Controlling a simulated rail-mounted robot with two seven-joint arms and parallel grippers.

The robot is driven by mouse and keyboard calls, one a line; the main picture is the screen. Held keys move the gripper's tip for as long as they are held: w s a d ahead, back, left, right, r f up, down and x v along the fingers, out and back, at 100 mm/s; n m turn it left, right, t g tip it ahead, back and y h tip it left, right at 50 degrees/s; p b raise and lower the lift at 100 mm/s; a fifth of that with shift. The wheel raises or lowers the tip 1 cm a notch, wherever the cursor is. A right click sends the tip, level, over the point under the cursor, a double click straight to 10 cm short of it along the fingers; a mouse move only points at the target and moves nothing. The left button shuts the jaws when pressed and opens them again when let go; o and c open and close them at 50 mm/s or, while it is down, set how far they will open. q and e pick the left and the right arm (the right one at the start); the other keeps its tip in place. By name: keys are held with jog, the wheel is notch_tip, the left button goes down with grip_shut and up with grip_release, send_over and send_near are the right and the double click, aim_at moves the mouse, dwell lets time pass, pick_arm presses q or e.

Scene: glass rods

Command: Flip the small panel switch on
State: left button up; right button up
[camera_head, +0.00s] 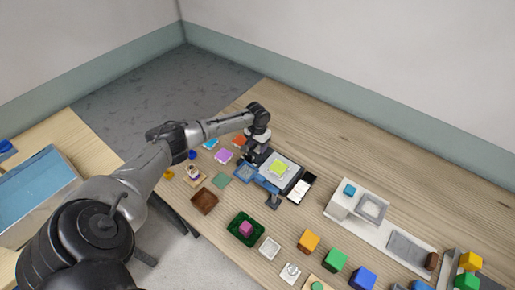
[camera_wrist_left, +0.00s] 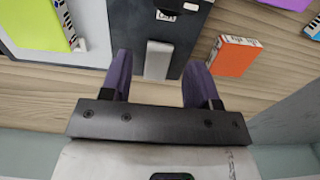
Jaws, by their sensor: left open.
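A dark grey panel (camera_wrist_left: 130,20) lies under my left gripper (camera_wrist_left: 157,62) in the left wrist view. A light grey upright block (camera_wrist_left: 158,60) shows on the panel's edge, between the two purple fingers, with a gap on each side. A small black part with a white label (camera_wrist_left: 170,14) is at the top of the panel; its lettering is too small to read surely. I cannot tell which part is the switch or how it is set. In the head view my left gripper (camera_head: 254,156) hangs over the table's far-left part and hides the panel. My right gripper is out of view.
An orange box (camera_wrist_left: 234,55) stands right of the fingers and a lime-green item (camera_wrist_left: 38,22) lies left. Bare wood lies behind.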

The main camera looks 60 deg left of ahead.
pick_arm(q)
jog(key=shift+f, duration=1.15)
jog(key=shift+c, duration=0.3)
